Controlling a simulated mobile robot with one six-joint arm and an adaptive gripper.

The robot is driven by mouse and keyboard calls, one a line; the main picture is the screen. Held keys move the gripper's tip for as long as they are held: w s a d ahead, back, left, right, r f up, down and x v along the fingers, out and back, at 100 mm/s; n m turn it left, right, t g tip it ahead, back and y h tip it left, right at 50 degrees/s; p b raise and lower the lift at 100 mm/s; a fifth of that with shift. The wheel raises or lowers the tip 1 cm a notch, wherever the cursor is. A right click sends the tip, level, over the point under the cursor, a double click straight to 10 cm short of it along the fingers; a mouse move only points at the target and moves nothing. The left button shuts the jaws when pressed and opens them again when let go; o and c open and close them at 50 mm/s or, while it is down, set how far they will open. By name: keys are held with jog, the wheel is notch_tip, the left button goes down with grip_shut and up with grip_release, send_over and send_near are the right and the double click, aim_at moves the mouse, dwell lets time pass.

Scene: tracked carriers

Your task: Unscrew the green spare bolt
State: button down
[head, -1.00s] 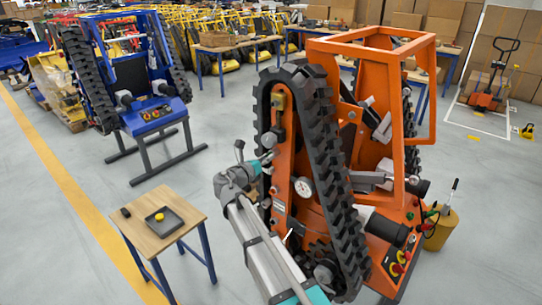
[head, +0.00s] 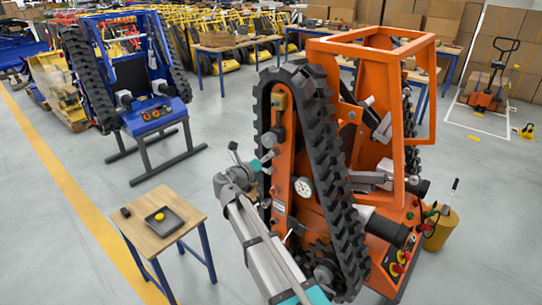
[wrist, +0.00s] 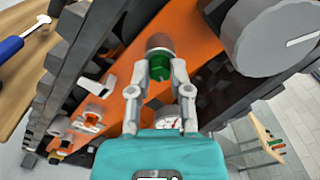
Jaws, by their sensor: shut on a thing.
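The green spare bolt (wrist: 157,66) shows in the wrist view on the orange plate of the carrier's side, with a brown rounded part (wrist: 160,43) directly beyond it. My gripper (wrist: 158,73) has one finger on each side of the green bolt and is shut on it. In the head view, my gripper (head: 264,164) reaches the left side of the orange carrier (head: 284,160), inside its black track loop. The bolt cannot be made out there.
A black track (head: 325,150) runs close beside my arm. A white dial gauge (head: 304,187) sits on the orange plate near my gripper. A small wooden table (head: 145,240) with a dark tray (head: 180,225) stands at left. A blue carrier (head: 145,90) stands behind on grey floor.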

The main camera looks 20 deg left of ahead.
jog(key=n, duration=0.5)
dwell(0.3)
jog(key=c, duration=0.7)
grip_release()
jog(key=shift+m, duration=0.3)
jog(key=shift+m, duration=4.6)
